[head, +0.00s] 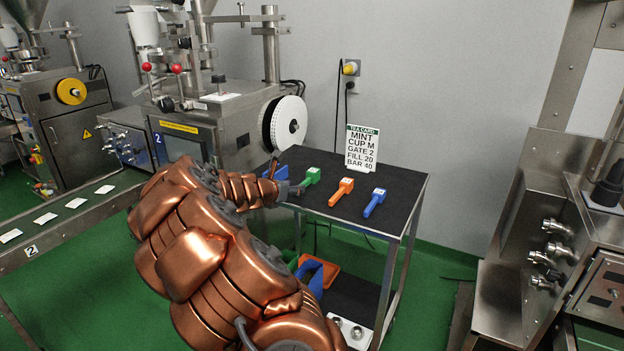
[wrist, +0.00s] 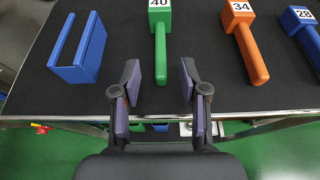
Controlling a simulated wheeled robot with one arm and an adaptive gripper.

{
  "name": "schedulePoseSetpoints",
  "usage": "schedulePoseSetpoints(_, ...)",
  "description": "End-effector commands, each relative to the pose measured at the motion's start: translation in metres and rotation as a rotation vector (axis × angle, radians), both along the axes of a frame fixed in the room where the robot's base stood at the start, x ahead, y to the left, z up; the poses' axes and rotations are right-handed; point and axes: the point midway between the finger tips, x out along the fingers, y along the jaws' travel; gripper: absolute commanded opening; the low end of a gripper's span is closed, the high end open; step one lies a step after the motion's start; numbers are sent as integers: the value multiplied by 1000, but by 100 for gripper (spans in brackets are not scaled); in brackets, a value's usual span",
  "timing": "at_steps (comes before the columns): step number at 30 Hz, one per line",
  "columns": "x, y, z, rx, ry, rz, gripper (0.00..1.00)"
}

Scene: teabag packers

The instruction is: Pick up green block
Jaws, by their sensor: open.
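The green block (wrist: 160,45) has a wide head with a white label reading 40 and a long narrow handle. It lies on the black table top, its handle pointing toward my gripper (wrist: 160,84) in the wrist view. My gripper is open and empty, with one finger on each side of the line of the handle, near its end. I cannot tell the height of the fingers over the table. In the head view the green block (head: 312,177) lies just right of my gripper (head: 292,190), and my arm hides part of the table.
An orange block (wrist: 241,38) marked 34 and a blue block (wrist: 306,30) marked 28 lie to the right. A blue channel-shaped holder (wrist: 82,50) stands to the left. A tea card (head: 361,148) stands at the table's back. The table's front edge (wrist: 60,118) runs below my fingers.

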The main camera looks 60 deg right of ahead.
Motion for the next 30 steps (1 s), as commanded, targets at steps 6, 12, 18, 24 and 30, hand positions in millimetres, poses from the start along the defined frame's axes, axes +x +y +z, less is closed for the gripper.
schedulePoseSetpoints(6,-1,-19,-7,3,1,-4,44)
schedulePoseSetpoints(12,1,-43,-13,1,-3,-3,44)
schedulePoseSetpoints(18,1,-53,-17,1,-1,-3,44)
schedulePoseSetpoints(24,1,-53,-17,1,-1,-3,44)
schedulePoseSetpoints(30,2,-53,-17,1,-1,-3,23)
